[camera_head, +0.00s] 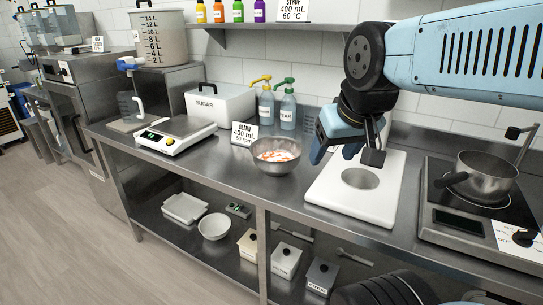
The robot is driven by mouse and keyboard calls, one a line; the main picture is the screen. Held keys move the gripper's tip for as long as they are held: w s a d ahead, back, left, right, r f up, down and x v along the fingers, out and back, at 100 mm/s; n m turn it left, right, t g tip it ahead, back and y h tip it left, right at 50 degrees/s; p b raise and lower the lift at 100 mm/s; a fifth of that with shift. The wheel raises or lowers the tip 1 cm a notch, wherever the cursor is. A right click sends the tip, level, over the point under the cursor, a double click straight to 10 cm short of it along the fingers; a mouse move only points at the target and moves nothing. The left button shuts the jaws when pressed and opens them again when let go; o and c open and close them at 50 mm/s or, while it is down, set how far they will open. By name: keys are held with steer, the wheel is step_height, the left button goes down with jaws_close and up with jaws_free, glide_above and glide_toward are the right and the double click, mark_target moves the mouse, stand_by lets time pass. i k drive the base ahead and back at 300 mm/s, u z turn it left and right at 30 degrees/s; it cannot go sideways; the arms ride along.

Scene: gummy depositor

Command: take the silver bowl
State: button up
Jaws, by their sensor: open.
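The silver bowl (276,166) stands upright on the steel counter, left of the white board. It holds something with white and orange bits in it. My gripper (345,157) hangs above the white board, to the right of the bowl and apart from it. The gripper is open with nothing visible between its fingers. Part of it is hidden behind my own wrist.
A white board (327,198) with a round grey spot lies right of the bowl. A "BLEND" card (244,135), two pump bottles (287,111) and a sugar box (220,106) stand behind the bowl. A scale (177,136) is left. A pot (487,179) sits on a hob at right.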

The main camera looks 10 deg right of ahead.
mark_target(276, 156)
steer(key=z, duration=0.35)
steer(key=k, duration=0.85)
steer(key=u, duration=0.65)
steer(key=i, duration=1)
steer(key=z, duration=0.05)
